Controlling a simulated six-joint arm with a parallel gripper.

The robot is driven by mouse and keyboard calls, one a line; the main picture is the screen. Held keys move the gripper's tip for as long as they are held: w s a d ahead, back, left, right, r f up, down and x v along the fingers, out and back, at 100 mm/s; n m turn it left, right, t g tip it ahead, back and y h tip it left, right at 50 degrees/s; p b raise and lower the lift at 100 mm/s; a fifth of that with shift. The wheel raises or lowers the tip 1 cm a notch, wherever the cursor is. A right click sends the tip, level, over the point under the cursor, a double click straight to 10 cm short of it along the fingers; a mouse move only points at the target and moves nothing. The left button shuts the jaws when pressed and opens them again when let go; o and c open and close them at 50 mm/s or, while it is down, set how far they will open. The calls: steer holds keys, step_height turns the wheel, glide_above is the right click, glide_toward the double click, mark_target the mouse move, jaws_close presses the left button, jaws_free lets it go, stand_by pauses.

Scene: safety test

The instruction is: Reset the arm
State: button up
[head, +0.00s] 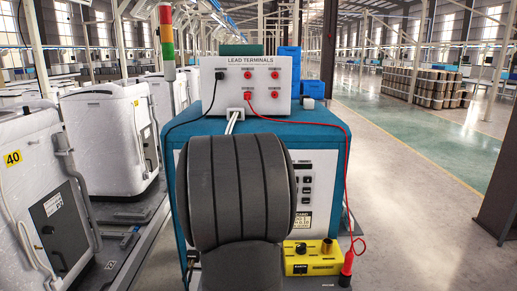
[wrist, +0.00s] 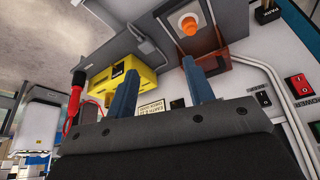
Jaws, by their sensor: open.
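My gripper (wrist: 158,66) shows in the wrist view as two blue fingers spread apart, with nothing between them. It is not visible in the head view, where my dark grey arm fills the lower middle. In the wrist view, a yellow box (wrist: 105,82) is behind and left of the left finger. An orange round knob (wrist: 190,25) on a grey plate is beyond the right finger. I cannot tell whether the fingers touch anything. In the head view, the yellow box (head: 310,259) sits low, right of my arm.
A white lead-terminal box (head: 300,88) stands on a blue-topped bench (head: 325,130). A red lead runs down to a red probe (head: 347,265), also in the wrist view (wrist: 75,92). A signal tower (head: 167,40) and white machines (head: 105,135) stand left. The right floor is open.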

step_height(320, 180, down, 12)
steer(key=shift+f, duration=0.2)
steer(key=shift+w, duration=0.1)
